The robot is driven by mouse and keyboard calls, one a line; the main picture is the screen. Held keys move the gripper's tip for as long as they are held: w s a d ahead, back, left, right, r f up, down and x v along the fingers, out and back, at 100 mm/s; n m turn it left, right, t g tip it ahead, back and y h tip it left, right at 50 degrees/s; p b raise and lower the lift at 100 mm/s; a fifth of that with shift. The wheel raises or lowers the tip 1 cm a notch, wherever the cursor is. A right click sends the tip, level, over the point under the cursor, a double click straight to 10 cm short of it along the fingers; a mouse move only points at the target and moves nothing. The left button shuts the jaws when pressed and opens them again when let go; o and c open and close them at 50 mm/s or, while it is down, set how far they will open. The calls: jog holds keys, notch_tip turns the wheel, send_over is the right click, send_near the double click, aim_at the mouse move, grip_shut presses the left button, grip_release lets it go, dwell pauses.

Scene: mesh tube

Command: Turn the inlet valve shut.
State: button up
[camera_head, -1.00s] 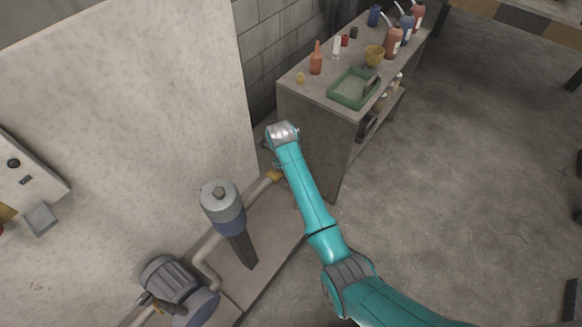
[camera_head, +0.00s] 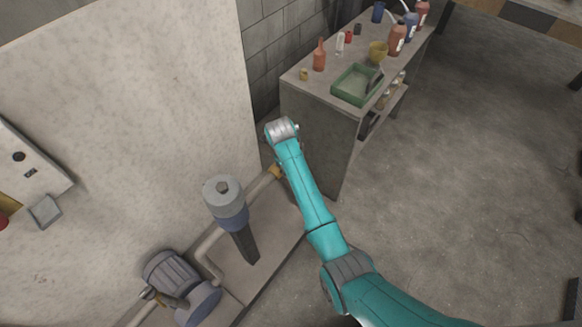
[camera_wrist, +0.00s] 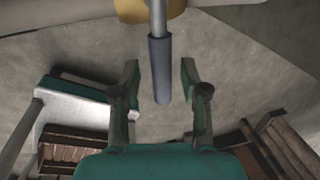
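The inlet valve's brass-yellow body (camera_wrist: 148,10) is at the top of the wrist view, with its lever extending down from it. The lever (camera_wrist: 161,70) has a grey metal stem and a dark blue-grey sleeve. My gripper (camera_wrist: 160,68) is open, with one finger on each side of the sleeve. A gap shows on both sides, so neither finger appears to touch it. In the head view the brass valve (camera_head: 276,172) sits on the pipe just left of my arm. My gripper and the lever are hidden there behind my wrist.
A grey filter canister (camera_head: 225,198) and a pump motor (camera_head: 172,276) stand along the pipe at lower left. A wall panel (camera_head: 28,170) is at far left. A bench (camera_head: 318,130) with a green tray (camera_head: 349,96) and bottles stands beyond my arm. Floor at right is clear.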

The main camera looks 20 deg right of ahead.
notch_tip(320, 180, up, 12)
jog(key=s+a, duration=0.1)
jog(key=a, duration=0.1)
jog(key=shift+s, duration=0.15)
dwell(0.5)
jog(key=shift+f, duration=0.1)
jog(key=s+d+f+n+t, duration=0.3)
jog(key=s+f+n+t, duration=0.2)
jog(key=s+f+n, duration=0.9)
jog(key=s+n+t+y, duration=0.2)
jog(key=s+n+t, duration=0.15)
jog(key=s, duration=1.35)
jog(key=s+r+n+t, duration=0.5)
jog(key=s+r+n, duration=0.6)
jog(key=s+r, duration=0.8)
notch_tip(320, 180, up, 2)
jog(key=shift+d+r, duration=0.25)
jog(key=shift+d, duration=0.2)
